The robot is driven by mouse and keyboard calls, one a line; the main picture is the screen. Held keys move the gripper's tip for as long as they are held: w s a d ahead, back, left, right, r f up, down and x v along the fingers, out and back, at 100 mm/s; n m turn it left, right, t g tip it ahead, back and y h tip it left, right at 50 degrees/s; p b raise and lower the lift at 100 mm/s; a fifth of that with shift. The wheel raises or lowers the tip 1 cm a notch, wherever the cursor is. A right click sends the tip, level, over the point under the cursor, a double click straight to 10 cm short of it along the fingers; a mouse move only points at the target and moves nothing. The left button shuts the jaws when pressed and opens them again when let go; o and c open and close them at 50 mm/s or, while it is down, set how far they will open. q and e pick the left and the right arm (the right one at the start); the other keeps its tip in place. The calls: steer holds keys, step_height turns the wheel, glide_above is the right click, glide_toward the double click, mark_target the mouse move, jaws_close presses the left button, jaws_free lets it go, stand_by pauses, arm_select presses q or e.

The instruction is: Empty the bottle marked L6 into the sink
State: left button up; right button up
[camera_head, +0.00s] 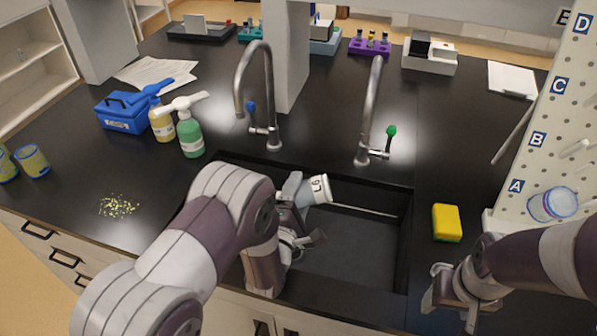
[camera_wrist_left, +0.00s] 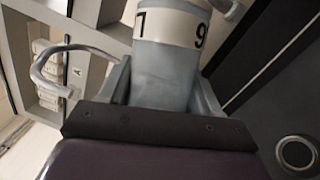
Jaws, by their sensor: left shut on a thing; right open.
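The bottle marked L6 (camera_head: 318,189) is held over the sink (camera_head: 350,245) by my left gripper (camera_head: 292,190). In the head view it lies tilted, close to level, with its labelled end to the right. In the left wrist view the bottle (camera_wrist_left: 166,70) sits between the fingers, with a white label band and translucent grey walls. Its mouth and any flow from it cannot be made out. My right gripper (camera_head: 455,301) is open and empty over the counter's front right. Two curved taps stand behind the sink, one with a blue knob (camera_head: 251,106), one with a green knob (camera_head: 391,131).
Spray bottles (camera_head: 190,136) and a blue caddy (camera_head: 122,113) stand at left. Yellow crumbs (camera_head: 118,206) lie on the front left counter.

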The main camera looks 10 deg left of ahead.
arm_select(q)
steer(key=m+g+p, duration=0.1)
steer(key=m+p, duration=0.1)
steer(key=m+g+p, duration=0.1)
steer(key=m+p, duration=0.1)
steer(key=m, duration=0.1)
steer(key=f+m+g+p, duration=0.1)
steer(key=m+p, duration=0.1)
steer(key=m, duration=0.1)
steer(key=shift+w+a+g+y+p, duration=0.1)
steer(key=shift+w+g+y+p, duration=0.2)
steer(key=shift+g+y+p, duration=0.1)
steer(key=m, duration=0.1)
steer(key=m+g+y+p, duration=0.1)
steer(key=m, duration=0.1)
steer(key=f+m+y, duration=0.1)
steer(key=shift+s+a+m+g+p, duration=0.3)
steer(key=shift+a, duration=0.05)
steer(key=shift+s+a+f+m+y+p, duration=0.15)
steer(key=shift+m+y+p, duration=0.15)
steer(key=shift+m+y, duration=0.3)
steer(key=shift+a+f+m+g, duration=0.15)
steer(key=shift+m+g, duration=0.25)
steer(key=shift+m, duration=0.3)
steer(key=shift+a+f+m+y+p, duration=0.2)
steer(key=shift+a+m+y+p, duration=0.1)
steer(key=shift+m+y, duration=0.5)
